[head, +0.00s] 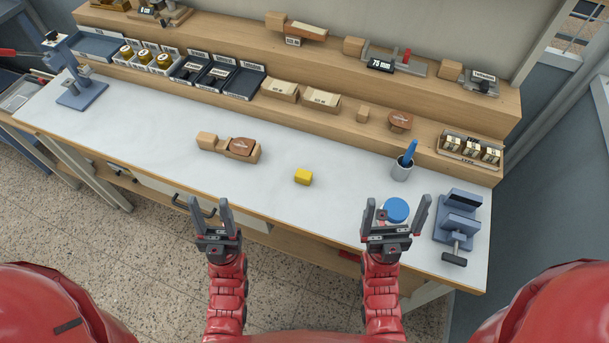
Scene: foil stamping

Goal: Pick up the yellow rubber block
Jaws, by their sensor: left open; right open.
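The yellow rubber block (303,177) lies on the white bench top (330,150), near the middle of its front half. My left gripper (209,204) is open and empty at the bench's front edge, left of the block and nearer to me. My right gripper (396,211) is open and empty over the front right of the bench, right of the block. Neither gripper touches the block, and nothing hides it.
A wooden piece with a brown pad (241,147) lies left of the block. A grey cup with a blue tool (402,168), a blue disc (396,210) and a blue vise (458,225) stand at right. Shelves with trays (243,79) line the back. Bench around the block is clear.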

